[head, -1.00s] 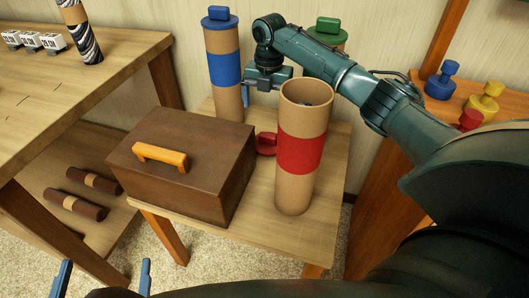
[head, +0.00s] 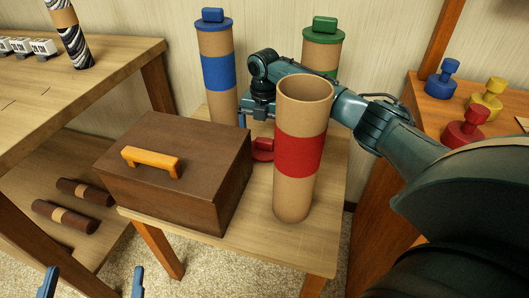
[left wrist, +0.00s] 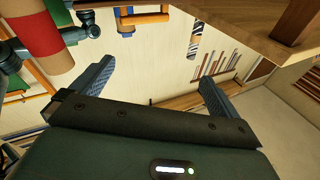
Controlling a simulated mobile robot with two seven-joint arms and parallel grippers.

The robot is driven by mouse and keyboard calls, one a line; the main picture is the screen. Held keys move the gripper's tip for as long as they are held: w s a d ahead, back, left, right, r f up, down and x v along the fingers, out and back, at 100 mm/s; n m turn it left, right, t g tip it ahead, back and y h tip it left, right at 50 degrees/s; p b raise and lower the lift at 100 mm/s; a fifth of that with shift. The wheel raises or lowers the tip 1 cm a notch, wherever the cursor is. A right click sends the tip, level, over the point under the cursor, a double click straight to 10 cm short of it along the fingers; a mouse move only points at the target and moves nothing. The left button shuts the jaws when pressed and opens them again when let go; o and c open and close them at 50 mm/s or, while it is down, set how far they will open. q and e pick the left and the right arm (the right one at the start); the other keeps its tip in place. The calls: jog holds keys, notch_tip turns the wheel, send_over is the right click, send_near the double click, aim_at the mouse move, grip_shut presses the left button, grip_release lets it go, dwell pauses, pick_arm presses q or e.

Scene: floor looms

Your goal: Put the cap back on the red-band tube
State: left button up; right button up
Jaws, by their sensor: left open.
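The red-band tube (head: 299,155) stands upright and open-topped on a small wooden table. The red cap (head: 262,150) lies on the table behind and left of it, partly hidden by the tube. My right gripper (head: 257,116) points down behind the tube, above the cap and apart from it. Its fingers are mostly hidden, so I cannot tell its opening. My left gripper (head: 93,284) is open and empty at the bottom left, far from the tube; it also shows in the left wrist view (left wrist: 150,80). The red-band tube shows there at top left (left wrist: 38,36).
A brown box (head: 175,165) with an orange handle fills the table's left side. A blue-capped tube (head: 217,70) and a green-capped tube (head: 323,47) stand behind. Blue, yellow and red knobbed pieces (head: 465,127) sit on the right shelf. A bench (head: 90,100) stands left.

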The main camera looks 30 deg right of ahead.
aim_at(264, 141)
jog(key=shift+f, duration=0.6)
jog(key=shift+f+b, duration=0.45)
jog(key=shift+f, duration=0.1)
notch_tip(264, 141, down, 4)
jog(key=shift+w+r+b, duration=0.1)
jog(key=shift+r+b, duration=0.05)
jog(key=shift+b, duration=0.95)
jog(key=shift+f, duration=0.25)
pick_arm(q)
jog(key=shift+w+d+r+n+h, duration=0.1)
jog(key=shift+d+r+n+h, duration=0.05)
jog(key=shift+d+n+h, duration=0.2)
pick_arm(e)
jog(key=shift+r, duration=0.1)
jog(key=shift+c, duration=0.2)
